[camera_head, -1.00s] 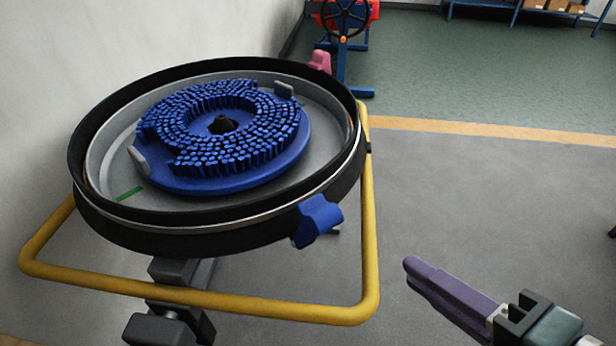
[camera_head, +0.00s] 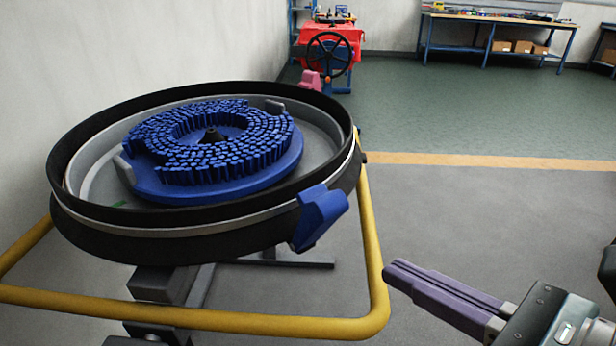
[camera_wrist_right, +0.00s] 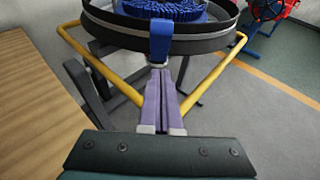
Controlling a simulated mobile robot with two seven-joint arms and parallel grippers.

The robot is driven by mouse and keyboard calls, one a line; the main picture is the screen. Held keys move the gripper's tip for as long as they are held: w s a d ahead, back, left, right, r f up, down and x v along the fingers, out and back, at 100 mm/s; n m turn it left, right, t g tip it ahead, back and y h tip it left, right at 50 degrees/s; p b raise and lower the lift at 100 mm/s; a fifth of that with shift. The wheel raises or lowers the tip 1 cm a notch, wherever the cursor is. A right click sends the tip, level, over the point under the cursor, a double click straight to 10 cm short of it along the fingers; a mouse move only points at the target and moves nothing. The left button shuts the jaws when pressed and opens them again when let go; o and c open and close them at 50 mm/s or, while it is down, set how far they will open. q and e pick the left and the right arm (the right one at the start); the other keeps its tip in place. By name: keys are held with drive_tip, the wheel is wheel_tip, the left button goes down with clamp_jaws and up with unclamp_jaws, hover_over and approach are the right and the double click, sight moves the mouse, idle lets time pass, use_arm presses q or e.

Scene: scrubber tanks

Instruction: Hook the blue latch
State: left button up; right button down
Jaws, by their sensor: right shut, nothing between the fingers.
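The blue latch (camera_head: 319,216) sits on the front right of the black tank rim (camera_head: 200,249) in the head view. It juts outward and down from the rim. My right gripper (camera_head: 396,272), with purple fingers, is shut and empty, to the right of and below the latch, apart from it in the head view. In the right wrist view the closed fingers (camera_wrist_right: 159,75) point toward the blue latch (camera_wrist_right: 161,40), whose lower end lines up just beyond their tips; I cannot tell there whether they touch. My left gripper is not in view.
A round blue brush (camera_head: 215,150) lies inside the tank. A yellow tube frame (camera_head: 374,255) runs around the tank's underside, close to my right gripper. A wooden surface (camera_wrist_right: 35,105) lies left in the wrist view. Open floor lies right.

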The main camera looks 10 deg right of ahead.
sight(329, 195)
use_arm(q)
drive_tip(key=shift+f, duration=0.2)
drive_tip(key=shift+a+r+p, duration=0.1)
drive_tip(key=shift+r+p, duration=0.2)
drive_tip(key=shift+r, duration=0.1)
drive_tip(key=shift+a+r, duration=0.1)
use_arm(e)
drive_tip(key=shift+w+a+r, duration=0.1)
drive_tip(key=shift+w+a, duration=0.4)
drive_tip(key=shift+w, duration=0.6)
drive_tip(key=shift+w+a+r, duration=0.15)
drive_tip(key=shift+w+a, duration=0.35)
drive_tip(key=shift+w, duration=0.55)
drive_tip(key=shift+w+a+r, duration=0.1)
drive_tip(key=shift+w+a, duration=0.4)
drive_tip(key=shift+w, duration=0.6)
